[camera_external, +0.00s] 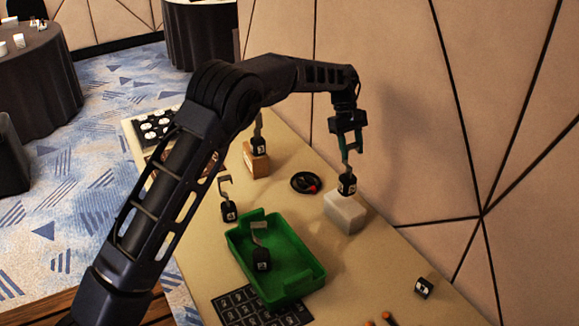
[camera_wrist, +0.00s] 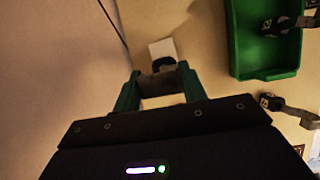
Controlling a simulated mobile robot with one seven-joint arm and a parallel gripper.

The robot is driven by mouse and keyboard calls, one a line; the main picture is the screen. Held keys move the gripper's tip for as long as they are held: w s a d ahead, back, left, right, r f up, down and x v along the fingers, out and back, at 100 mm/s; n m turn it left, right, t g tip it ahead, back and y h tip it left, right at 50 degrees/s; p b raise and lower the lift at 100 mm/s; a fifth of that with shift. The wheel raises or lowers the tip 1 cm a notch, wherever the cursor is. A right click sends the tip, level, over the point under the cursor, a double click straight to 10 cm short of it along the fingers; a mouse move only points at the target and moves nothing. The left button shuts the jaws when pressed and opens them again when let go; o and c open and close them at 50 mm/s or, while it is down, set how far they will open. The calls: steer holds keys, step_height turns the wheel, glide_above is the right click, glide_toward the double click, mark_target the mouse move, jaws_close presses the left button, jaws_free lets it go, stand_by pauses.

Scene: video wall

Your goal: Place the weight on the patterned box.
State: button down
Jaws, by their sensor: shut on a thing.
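My gripper (camera_external: 349,146) is shut on the grey handle of a black weight (camera_external: 347,184) with a white label. The weight hangs upright right over a plain whitish block (camera_external: 345,213); I cannot tell whether they touch. In the wrist view, the green fingers of my gripper (camera_wrist: 158,84) close on the handle, with the black weight (camera_wrist: 163,64) beyond and the white block (camera_wrist: 161,46) behind it. No box is clearly identifiable as the patterned one; a patterned surface (camera_external: 160,166) at the left table edge is partly hidden by my arm.
A green tray (camera_external: 238,242) holds another weight (camera_external: 261,258). A black dish (camera_external: 304,182) lies behind the white block. A wall rises close on the right.

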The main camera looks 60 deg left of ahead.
mark_target(349, 169)
steer(key=shift+f, duration=2.3)
steer(key=c, duration=0.8)
jaws_free()
steer(key=shift+f, duration=0.1)
